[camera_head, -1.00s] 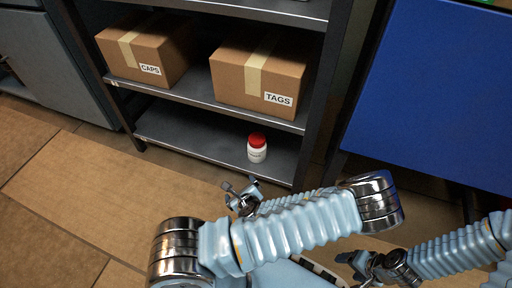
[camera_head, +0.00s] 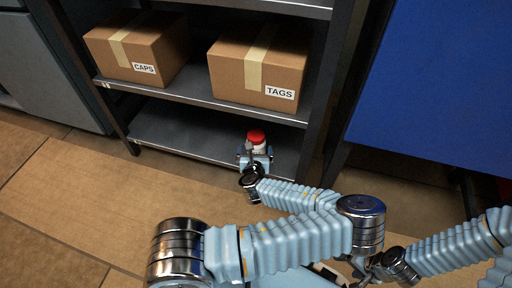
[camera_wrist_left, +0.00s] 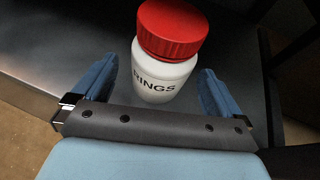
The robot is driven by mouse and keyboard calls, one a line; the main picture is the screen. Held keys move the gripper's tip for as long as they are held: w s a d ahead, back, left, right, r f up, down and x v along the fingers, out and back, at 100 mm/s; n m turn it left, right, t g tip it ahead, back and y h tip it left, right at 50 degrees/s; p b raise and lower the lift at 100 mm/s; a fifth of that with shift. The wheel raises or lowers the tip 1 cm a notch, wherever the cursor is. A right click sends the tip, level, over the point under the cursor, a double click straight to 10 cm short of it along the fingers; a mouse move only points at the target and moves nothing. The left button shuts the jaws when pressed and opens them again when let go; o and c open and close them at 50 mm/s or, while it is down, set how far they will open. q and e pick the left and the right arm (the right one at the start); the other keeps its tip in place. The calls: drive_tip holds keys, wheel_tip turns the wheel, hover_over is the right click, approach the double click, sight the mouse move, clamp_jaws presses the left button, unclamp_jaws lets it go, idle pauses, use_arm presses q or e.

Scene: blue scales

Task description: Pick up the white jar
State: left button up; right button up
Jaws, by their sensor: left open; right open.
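The white jar (camera_head: 260,147) has a red lid and stands upright on the lowest shelf (camera_head: 185,130) of the dark rack. In the left wrist view the jar (camera_wrist_left: 160,80) reads "RINGS" and stands between the two blue fingers of my left gripper (camera_wrist_left: 160,92). The fingers are apart, with a gap to the jar on each side. In the head view my left gripper (camera_head: 256,158) is at the shelf's front, covering the jar's lower part. My right gripper (camera_head: 362,272) is low at the right, away from the shelf, partly hidden by my arms.
A box labelled CAPS (camera_head: 135,50) and a box labelled TAGS (camera_head: 255,70) stand on the shelf above the jar. A dark rack post (camera_head: 325,85) rises right of the jar. A blue panel (camera_head: 435,80) is further right. The lowest shelf is clear left of the jar.

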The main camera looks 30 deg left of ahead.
use_arm(q)
drive_tip(key=x, duration=0.4)
drive_tip(key=shift+w+b, duration=0.1)
drive_tip(key=shift+b, duration=0.25)
drive_tip(key=shift+d, duration=0.1)
drive_tip(key=c, duration=1.1)
